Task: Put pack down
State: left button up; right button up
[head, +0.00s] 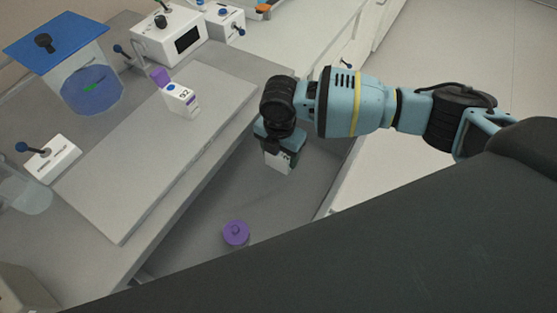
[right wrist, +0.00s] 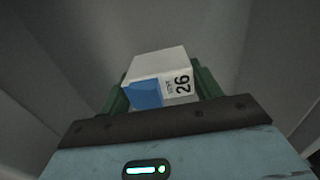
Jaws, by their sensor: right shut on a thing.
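My right gripper (head: 281,148) points down over the lower grey surface, to the right of the raised bench. It is shut on a white pack (head: 277,163), mostly hidden under the gripper in the head view. In the right wrist view the held pack (right wrist: 160,65) shows a blue patch and the number 26 between the green fingers. I cannot tell whether the pack touches the surface below. A second white pack (head: 182,99), marked 92 with a purple part, stands on the bench's grey panel. My left gripper is not in view.
A purple round-topped thing (head: 236,233) is on the lower surface, nearer than the gripper. A clear container with a blue lid (head: 62,45), a white box (head: 168,34) and a small white lever box (head: 50,158) stand on the bench. Much of the grey panel (head: 130,170) is clear.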

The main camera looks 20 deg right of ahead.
aim_at(279, 162)
notch_tip(279, 162, down, 3)
jog(key=shift+f, duration=0.3)
jog(key=shift+f, duration=0.1)
jog(key=o, duration=1)
notch_tip(279, 162, up, 11)
jog(key=shift+r+p, duration=0.1)
jog(key=shift+p, duration=0.35)
jog(key=shift+r, duration=0.5)
